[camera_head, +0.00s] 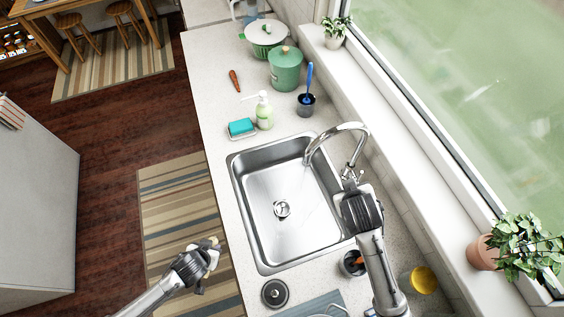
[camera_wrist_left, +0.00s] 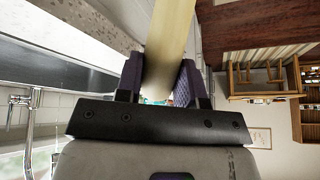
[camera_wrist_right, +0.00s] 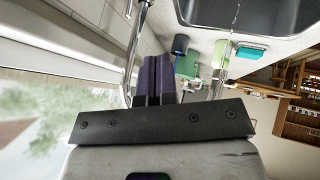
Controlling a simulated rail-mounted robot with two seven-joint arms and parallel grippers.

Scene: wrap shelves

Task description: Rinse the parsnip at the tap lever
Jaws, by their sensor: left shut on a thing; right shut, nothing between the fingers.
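The pale cream parsnip (camera_wrist_left: 170,40) is between the fingers of my left gripper (camera_wrist_left: 160,88), which is shut on it. In the head view my left gripper (camera_head: 212,252) is left of the sink, beyond the counter's front edge; the parsnip is mostly hidden there. The chrome tap (camera_head: 352,129) arches over the sink, with its lever (camera_head: 352,174) at its base. My right gripper (camera_head: 352,186) is shut and empty close by the lever; contact cannot be told. In the right wrist view a thin clear streak (camera_wrist_right: 236,16), apparently running water, leads from the spout into the sink.
The steel sink (camera_head: 249,205) is empty. Behind it are a sponge (camera_head: 241,127), a soap bottle (camera_head: 264,112), a brush in a dark cup (camera_head: 307,103) and green pots (camera_head: 285,70). A yellow cup (camera_head: 424,280) and a drain plug (camera_head: 275,293) lie nearer. A window runs along the right.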

